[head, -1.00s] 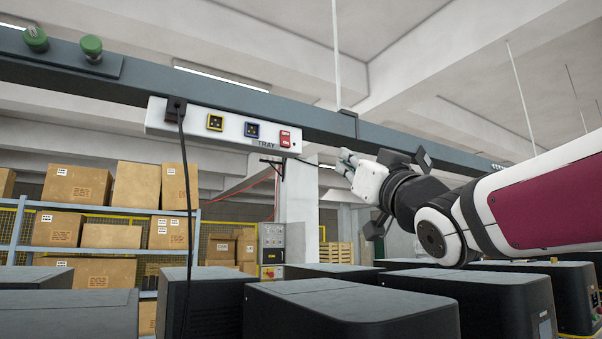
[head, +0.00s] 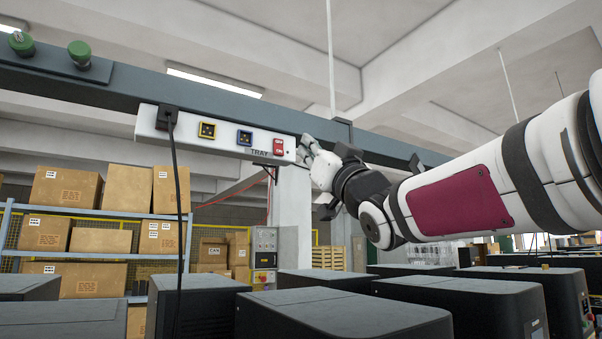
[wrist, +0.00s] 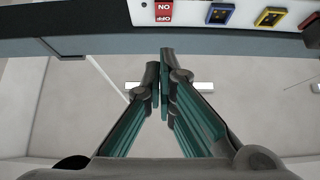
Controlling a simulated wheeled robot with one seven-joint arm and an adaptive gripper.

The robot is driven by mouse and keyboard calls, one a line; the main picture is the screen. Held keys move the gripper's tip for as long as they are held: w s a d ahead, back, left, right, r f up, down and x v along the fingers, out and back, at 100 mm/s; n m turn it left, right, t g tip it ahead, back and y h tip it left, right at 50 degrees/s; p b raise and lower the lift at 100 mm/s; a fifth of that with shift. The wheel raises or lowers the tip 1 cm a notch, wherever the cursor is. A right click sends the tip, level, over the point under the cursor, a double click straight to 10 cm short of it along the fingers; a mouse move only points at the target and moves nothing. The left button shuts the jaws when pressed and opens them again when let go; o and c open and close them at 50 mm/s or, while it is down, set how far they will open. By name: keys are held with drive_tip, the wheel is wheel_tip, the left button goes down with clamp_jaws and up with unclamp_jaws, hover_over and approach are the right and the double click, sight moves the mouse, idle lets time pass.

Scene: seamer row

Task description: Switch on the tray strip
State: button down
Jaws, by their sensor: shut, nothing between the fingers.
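The tray strip (head: 220,144) is a white power strip labelled TRAY, fixed along the underside of a grey overhead beam. Its red rocker switch (head: 278,147) is at the right end and also shows in the wrist view (wrist: 164,11), marked ON and OFF. The strip has a yellow socket (head: 208,130) and a blue socket (head: 244,138), and a black plug sits at its left end. My gripper (head: 304,143) is shut and empty, just right of the strip's right end. In the wrist view its fingertips (wrist: 159,55) are apart from the switch. Which rocker side is pressed is unclear.
The grey beam (head: 300,121) runs across above the strip. A black cord (head: 176,220) hangs from the plug. Dark machine housings (head: 340,315) stand in rows below. Shelves with cardboard boxes (head: 95,240) are behind at left.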

sight(281, 140)
drive_tip(key=w+a+r+p, duration=0.2)
drive_tip(key=w+a, duration=0.2)
drive_tip(key=w, duration=0.2)
drive_tip(key=shift+w+a+r, duration=0.2)
drive_tip(key=shift+w+r, duration=0.15)
drive_tip(key=shift+r, duration=0.05)
drive_tip(key=shift+f, duration=0.1)
